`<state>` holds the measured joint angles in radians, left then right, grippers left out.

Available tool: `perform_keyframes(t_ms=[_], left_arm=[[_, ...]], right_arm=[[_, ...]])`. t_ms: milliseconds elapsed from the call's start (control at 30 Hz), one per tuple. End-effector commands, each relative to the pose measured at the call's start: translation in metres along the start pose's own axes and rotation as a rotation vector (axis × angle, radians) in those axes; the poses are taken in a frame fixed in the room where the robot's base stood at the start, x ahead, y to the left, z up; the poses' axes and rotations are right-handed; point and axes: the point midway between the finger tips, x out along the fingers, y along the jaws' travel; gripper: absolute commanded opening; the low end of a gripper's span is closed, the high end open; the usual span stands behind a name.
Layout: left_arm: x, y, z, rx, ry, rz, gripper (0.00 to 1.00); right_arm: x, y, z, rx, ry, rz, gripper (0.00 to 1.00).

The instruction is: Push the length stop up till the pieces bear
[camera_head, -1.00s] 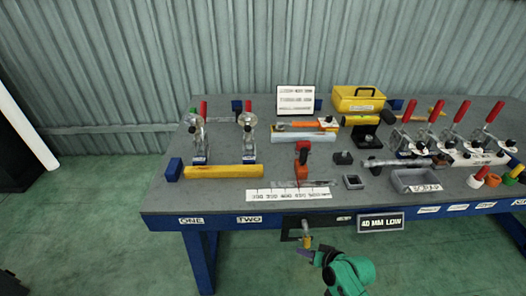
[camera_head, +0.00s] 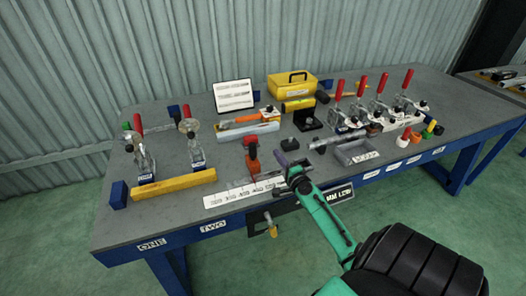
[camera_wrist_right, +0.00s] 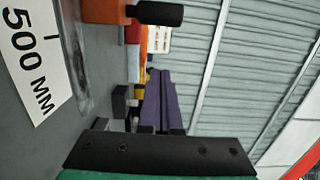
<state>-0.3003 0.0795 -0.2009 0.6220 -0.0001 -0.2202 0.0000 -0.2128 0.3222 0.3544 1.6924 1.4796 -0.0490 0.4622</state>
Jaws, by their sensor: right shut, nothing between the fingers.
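In the right wrist view an orange block (camera_wrist_right: 104,11) with a black knob (camera_wrist_right: 160,13) shows at the top. My right gripper (camera_head: 283,161) is shut and empty, right of the orange block and apparently apart from it. Its purple fingers (camera_wrist_right: 155,90) show in the wrist view. A yellow bar (camera_head: 172,187) lies left of the scale. My left gripper is out of view.
Two toggle clamps (camera_head: 144,160) (camera_head: 194,145) stand behind the yellow bar, with a blue block (camera_head: 119,194) at its left end. A yellow toolbox (camera_head: 292,86) is at the back.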

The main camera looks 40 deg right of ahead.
Motion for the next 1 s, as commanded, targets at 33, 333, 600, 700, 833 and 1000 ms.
perform_keyframes(t_ms=[33, 333, 600, 700, 833, 1000], left_arm=[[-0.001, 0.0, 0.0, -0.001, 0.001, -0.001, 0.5], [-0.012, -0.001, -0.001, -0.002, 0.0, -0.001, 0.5], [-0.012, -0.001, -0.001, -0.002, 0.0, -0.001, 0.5], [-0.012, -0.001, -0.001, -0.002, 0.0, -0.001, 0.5], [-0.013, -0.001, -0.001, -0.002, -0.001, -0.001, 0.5], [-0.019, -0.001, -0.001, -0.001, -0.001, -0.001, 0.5]], right_arm=[[0.012, -0.002, 0.0, 0.001, 0.001, -0.003, 0.0], [0.041, -0.001, 0.032, 0.001, -0.002, 0.001, 0.0], [0.042, 0.001, 0.04, -0.001, -0.002, 0.001, 0.0], [0.042, 0.001, 0.04, -0.001, -0.002, 0.001, 0.0], [0.042, 0.001, 0.042, 0.0, -0.002, 0.001, 0.0], [0.044, -0.001, 0.06, 0.001, -0.004, 0.002, 0.0]])
